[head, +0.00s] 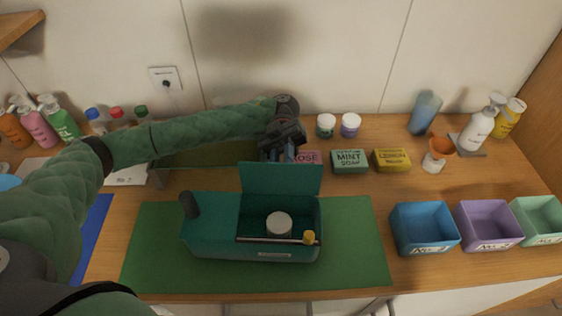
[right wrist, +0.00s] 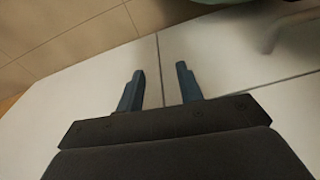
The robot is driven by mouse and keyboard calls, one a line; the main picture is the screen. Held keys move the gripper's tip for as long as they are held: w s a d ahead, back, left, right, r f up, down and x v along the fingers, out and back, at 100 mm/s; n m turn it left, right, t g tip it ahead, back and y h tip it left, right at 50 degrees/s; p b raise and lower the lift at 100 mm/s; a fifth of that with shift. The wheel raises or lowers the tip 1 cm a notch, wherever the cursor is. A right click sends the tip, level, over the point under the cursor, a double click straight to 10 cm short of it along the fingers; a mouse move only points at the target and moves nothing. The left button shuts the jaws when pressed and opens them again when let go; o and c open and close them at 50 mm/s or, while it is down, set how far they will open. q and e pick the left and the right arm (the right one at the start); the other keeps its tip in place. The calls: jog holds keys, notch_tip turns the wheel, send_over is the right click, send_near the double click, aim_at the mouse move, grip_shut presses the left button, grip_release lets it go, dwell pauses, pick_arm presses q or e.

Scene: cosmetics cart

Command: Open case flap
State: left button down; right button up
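The teal case (head: 208,236) sits on a green mat. Its flap (head: 280,180) stands roughly upright at the back of the right-hand part, so that part is open. My left gripper (head: 284,153) points down just behind the flap's top edge. Its fingertips are partly hidden, and I cannot tell whether it touches the flap. My right gripper (right wrist: 160,82) is open and empty in the right wrist view, and is out of the head view.
Soap boxes, including mint (head: 350,161) and lemon (head: 391,161), stand behind and right of the case. Blue (head: 424,245), purple (head: 489,244) and pale green bins stand at right. Bottles line the back. Bare green mat (head: 355,250) lies right of the case.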

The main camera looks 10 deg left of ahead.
pick_arm(q)
jog(key=c, duration=1.3)
grip_release()
jog(key=shift+f, duration=0.15)
jog(key=shift+o, duration=0.2)
jog(key=shift+d, duration=0.1)
jog(key=s+d+r+p, duration=0.3)
jog(key=d+r, duration=0.8)
jog(key=shift+s, duration=0.4)
pick_arm(e)
notch_tip(320, 180, down, 8)
jog(key=s+d, duration=0.2)
jog(key=shift+d+t, duration=0.2)
jog(key=shift+t, duration=0.1)
